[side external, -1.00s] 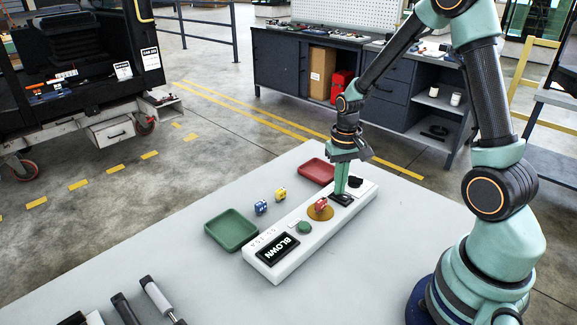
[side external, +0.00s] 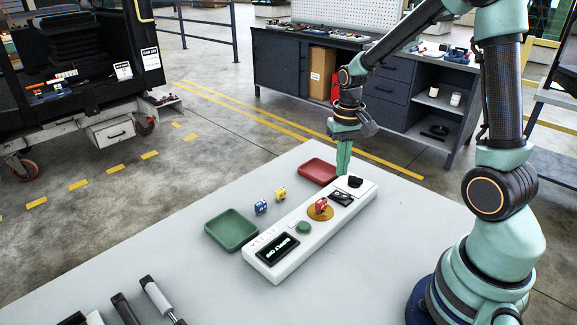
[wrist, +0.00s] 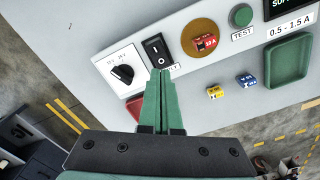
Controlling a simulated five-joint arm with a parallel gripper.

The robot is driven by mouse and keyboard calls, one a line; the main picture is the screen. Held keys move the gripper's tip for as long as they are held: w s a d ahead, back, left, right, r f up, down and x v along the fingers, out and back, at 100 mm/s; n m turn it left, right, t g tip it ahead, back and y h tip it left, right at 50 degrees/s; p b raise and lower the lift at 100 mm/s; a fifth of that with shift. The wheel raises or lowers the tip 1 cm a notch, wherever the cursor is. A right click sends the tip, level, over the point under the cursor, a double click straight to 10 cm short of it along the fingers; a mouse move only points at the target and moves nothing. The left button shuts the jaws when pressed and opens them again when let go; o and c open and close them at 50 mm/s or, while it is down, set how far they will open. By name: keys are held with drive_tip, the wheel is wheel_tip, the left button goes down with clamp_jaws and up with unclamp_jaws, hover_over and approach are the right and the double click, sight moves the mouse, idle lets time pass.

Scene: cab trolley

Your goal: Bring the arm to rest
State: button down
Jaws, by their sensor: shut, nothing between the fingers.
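My gripper (side external: 343,174) is shut and empty, its green fingers pointing down above the far end of a white tester box (side external: 283,269). In the wrist view the closed fingertips (wrist: 162,74) show just beside the black rocker switch (wrist: 156,50), apparently apart from it. The switch also shows in the side view (side external: 341,198). A black knob (wrist: 122,72) sits beside the switch. A red fuse (side external: 321,205) marked 10 A or similar sits on a brass disc. A green TEST button (side external: 303,228) and a lit display (side external: 278,249), apparently reading "SUPPLY OFF", are nearer.
A green tray (side external: 231,243) and a red tray (side external: 318,166) lie beside the box, with a blue fuse (side external: 261,207) and a yellow fuse (side external: 280,194) between. Tools (side external: 155,294) lie at the front left. The left table top is mostly clear.

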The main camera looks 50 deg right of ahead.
drive_tip(key=shift+r, duration=0.6)
drive_tip(key=s+a+r+n+t, duration=0.2)
drive_tip(key=s+a+r+n, duration=0.1)
drive_tip(key=a+r, duration=0.3)
drive_tip(key=s+a+r+n+t, duration=0.3)
drive_tip(key=a+r, duration=0.2)
drive_tip(key=r, duration=0.2)
drive_tip(key=shift+s+a+t, duration=0.3)
drive_tip(key=shift+s+a, duration=0.1)
